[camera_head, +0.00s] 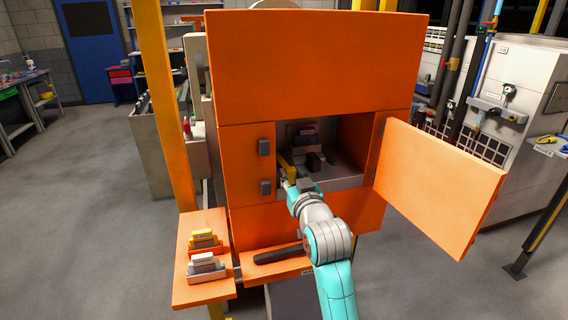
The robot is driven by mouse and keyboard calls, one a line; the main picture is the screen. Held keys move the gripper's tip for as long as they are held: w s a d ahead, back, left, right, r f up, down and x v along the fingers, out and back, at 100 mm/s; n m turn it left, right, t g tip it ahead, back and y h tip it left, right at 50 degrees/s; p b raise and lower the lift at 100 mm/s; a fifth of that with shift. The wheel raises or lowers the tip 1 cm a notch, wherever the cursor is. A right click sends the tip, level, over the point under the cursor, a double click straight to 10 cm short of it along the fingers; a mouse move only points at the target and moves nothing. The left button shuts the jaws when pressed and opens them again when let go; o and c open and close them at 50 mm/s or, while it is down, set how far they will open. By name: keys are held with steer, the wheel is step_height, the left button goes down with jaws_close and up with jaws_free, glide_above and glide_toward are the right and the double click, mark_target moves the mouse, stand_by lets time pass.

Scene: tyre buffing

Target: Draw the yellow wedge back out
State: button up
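A yellow piece, which looks like the wedge (287,169), is at the left side of the opening in the orange machine (315,55). It reaches from the front edge of the opening inward. My gripper (293,183) is at the mouth of the opening, right at the near end of the yellow piece. My wrist hides much of the gripper, so I cannot tell whether its fingers are closed on the piece. Dark stepped blocks (307,145) stand deeper inside the opening.
The orange door (439,186) stands swung open to the right. An orange side shelf (188,295) at the left holds a yellow-topped block set (204,239) and a white-grey one (205,265). A dark bar (277,254) lies on the ledge below the opening. A yellow post (163,90) rises at the left.

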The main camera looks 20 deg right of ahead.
steer(key=shift+s+f, duration=0.1)
steer(key=shift+s, duration=1.05)
jaws_close()
steer(key=o, duration=1.1)
jaws_free()
steer(key=shift+c, duration=0.2)
steer(key=shift+s, duration=0.15)
